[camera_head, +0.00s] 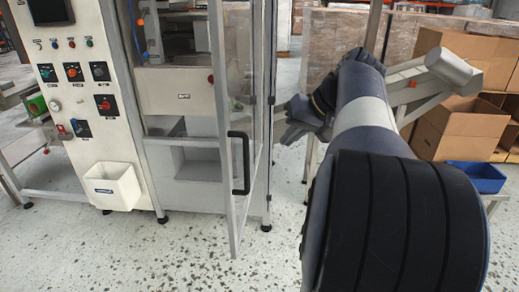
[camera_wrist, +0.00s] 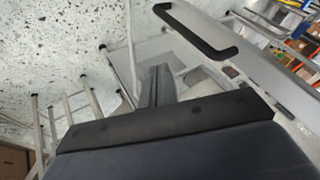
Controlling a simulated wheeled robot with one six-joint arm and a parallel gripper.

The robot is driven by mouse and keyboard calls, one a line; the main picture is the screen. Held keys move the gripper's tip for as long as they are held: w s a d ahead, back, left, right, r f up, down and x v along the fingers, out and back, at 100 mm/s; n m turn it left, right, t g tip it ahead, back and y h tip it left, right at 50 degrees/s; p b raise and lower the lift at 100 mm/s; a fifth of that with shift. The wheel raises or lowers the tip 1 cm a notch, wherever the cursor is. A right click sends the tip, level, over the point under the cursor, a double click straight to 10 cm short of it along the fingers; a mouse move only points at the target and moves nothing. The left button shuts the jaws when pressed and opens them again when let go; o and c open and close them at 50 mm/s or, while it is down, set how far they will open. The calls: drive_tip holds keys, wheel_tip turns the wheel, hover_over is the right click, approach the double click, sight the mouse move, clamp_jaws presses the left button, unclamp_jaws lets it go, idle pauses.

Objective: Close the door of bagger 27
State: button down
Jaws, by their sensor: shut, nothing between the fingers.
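The bagger (camera_head: 92,80) is a pale grey machine with a control panel on its left part. Its door (camera_head: 221,110) is a clear pane in a metal frame, standing open and swung toward me from hinges on its right side. A black bar handle (camera_head: 240,165) sits near the door's free edge; the handle (camera_wrist: 198,30) also shows in the wrist view, at the top. My gripper (camera_head: 291,122) is shut and empty, to the right of the door; its fingers (camera_wrist: 155,86) show in the wrist view, apart from the handle. I cannot tell whether it touches the door frame.
A white bin (camera_head: 112,190) hangs on the machine's front. Cardboard boxes (camera_head: 462,125) and a blue tray (camera_head: 476,177) stand at the right, beyond my arm. A wrapped pallet load (camera_head: 335,40) is behind. The speckled floor before the machine is clear.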

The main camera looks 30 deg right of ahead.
drive_tip(key=w+a+f+p, duration=0.1)
drive_tip(key=w+a+f, duration=0.3)
drive_tip(key=a, duration=0.1)
drive_tip(key=shift+w+f, duration=0.25)
drive_tip(key=shift+w, duration=0.15)
drive_tip(key=shift+a, duration=0.15)
